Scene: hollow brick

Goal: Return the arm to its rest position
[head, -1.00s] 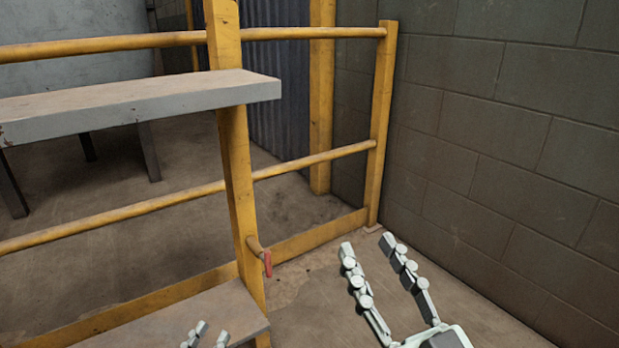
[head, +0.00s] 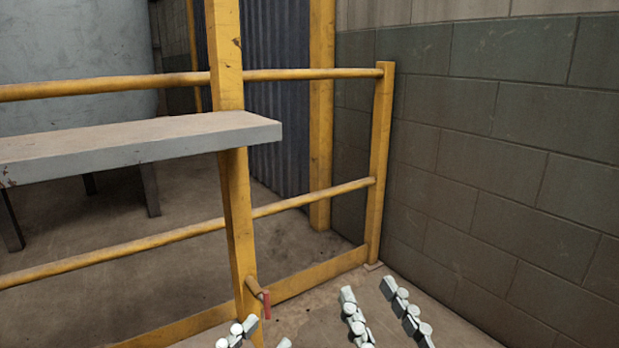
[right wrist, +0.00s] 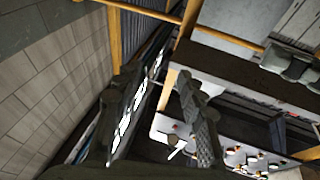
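My right gripper (head: 367,286) is at the bottom of the head view, in front of the floor near the corner of the rail and wall. Its two fingers are spread with nothing between them. In the right wrist view its fingers (right wrist: 160,90) are also apart and empty. My left gripper (head: 267,334) shows only its fingertips at the bottom edge, left of the right one, near the yellow post. Its tips are apart with nothing seen between them; the rest is cut off.
A yellow post (head: 235,200) and rails (head: 310,200) stand ahead, with a grey shelf board (head: 140,145) on the left. A block wall (head: 500,170) closes the right side. A red-ended handle (head: 266,304) sticks out from the post. The right wrist view shows a white surface with several small objects (right wrist: 240,160).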

